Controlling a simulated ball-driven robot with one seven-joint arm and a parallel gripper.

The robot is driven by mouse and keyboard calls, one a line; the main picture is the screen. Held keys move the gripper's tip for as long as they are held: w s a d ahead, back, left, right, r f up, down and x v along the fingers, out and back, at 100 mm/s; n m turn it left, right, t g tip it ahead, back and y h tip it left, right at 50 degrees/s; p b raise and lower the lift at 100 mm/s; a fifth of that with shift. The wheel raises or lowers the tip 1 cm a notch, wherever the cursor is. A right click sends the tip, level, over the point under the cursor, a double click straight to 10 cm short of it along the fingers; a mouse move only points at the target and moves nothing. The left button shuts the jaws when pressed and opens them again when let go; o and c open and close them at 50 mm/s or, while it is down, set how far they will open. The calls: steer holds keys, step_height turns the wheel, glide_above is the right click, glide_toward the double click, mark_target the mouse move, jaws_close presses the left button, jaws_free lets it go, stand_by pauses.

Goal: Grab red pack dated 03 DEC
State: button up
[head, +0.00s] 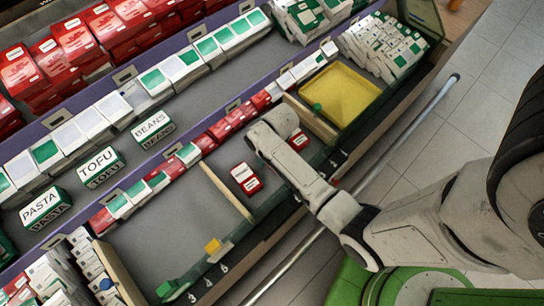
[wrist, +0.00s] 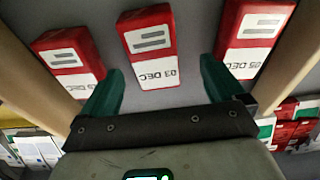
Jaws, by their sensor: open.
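In the wrist view, three red-and-white packs lie on the grey shelf. The middle red pack (wrist: 150,48) has a white label with 03 DEC, seen upside down. The left red pack (wrist: 68,60) has a partly hidden, hard-to-read date. The right red pack (wrist: 252,38) has a label that seems to read 05 DEC. My gripper (wrist: 161,68) is open and empty, its green fingers on either side of the near end of the middle pack, not closed on it. In the head view my gripper (head: 268,130) is over the compartment, hiding the middle pack.
Wooden dividers (head: 228,190) bound the compartment on both sides. A yellow tray (head: 340,95) is in the right compartment. A row of small red and green packs (head: 205,142) lines the back. White boxes labelled PASTA, TOFU (head: 100,160) and BEANS stand on the shelf behind.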

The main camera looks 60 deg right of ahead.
steer(key=shift+w+d+f, duration=0.1)
steer(key=shift+d+f, duration=0.15)
steer(key=shift+f, duration=1)
steer(key=shift+w+d+f, duration=0.1)
steer(key=shift+d+f, duration=0.1)
steer(key=shift+f, duration=1.05)
steer(key=c, duration=1.2)
